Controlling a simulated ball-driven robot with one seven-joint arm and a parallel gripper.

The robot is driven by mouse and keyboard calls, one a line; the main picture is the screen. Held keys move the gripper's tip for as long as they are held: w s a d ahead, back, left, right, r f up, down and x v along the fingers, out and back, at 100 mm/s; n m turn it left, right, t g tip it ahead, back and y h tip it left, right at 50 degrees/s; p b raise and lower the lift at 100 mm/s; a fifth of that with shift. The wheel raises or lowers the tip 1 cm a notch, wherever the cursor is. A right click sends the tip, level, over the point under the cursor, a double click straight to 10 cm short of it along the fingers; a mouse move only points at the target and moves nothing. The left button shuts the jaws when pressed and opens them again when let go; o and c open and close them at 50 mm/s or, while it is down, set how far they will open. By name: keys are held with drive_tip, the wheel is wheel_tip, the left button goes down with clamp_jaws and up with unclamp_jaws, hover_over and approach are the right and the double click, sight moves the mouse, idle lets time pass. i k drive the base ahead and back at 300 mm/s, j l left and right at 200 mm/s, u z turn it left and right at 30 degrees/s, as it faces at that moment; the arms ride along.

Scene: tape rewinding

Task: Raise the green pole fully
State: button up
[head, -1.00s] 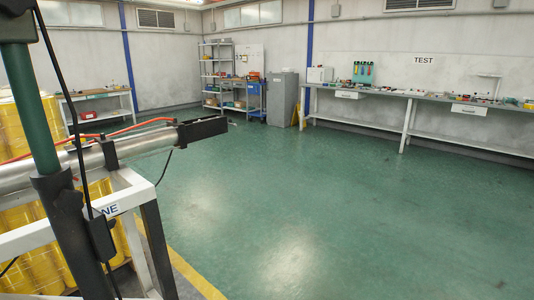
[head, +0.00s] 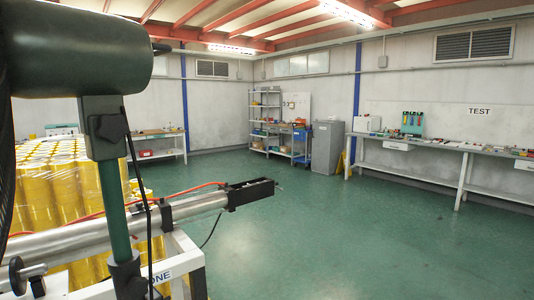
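The green pole (head: 114,205) stands upright at the left in the head view. Its lower end enters a black sleeve (head: 128,277). Its upper end meets a dark bracket with a star-shaped knob (head: 108,128), under a large dark green cylindrical housing (head: 85,54). A length of green shows between bracket and sleeve. A black cable runs down beside the pole. My gripper is not in view.
A silver tube (head: 195,206) with a black end block (head: 250,192) lies across a white frame (head: 182,260), close behind the pole. Yellow rolls (head: 55,190) are stacked at the left. Benches and shelves (head: 265,120) line the far walls. The green floor to the right is clear.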

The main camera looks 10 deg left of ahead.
sight(107, 155)
drive_tip(key=u, duration=0.95)
drive_tip(key=i+l+u, duration=0.2)
drive_tip(key=l+u, duration=0.25)
drive_tip(key=i+l+u, duration=0.1)
drive_tip(key=l+u, duration=1.3)
drive_tip(key=l, duration=0.15)
drive_tip(key=k+l, duration=0.1)
drive_tip(key=l, duration=0.35)
drive_tip(key=k+l+u, duration=0.1)
drive_tip(key=l, duration=0.3)
drive_tip(key=k+l, duration=0.1)
drive_tip(key=l, duration=0.3)
drive_tip(key=k+l+u, duration=0.1)
drive_tip(key=l, duration=0.35)
drive_tip(key=k+l, duration=0.15)
drive_tip(key=l, duration=0.25)
drive_tip(key=k+l, duration=0.15)
drive_tip(key=l, duration=0.25)
drive_tip(key=k+l+u, duration=0.1)
drive_tip(key=l, duration=0.3)
drive_tip(key=k+l, duration=0.2)
drive_tip(key=l, duration=0.2)
drive_tip(key=i+u, duration=0.05)
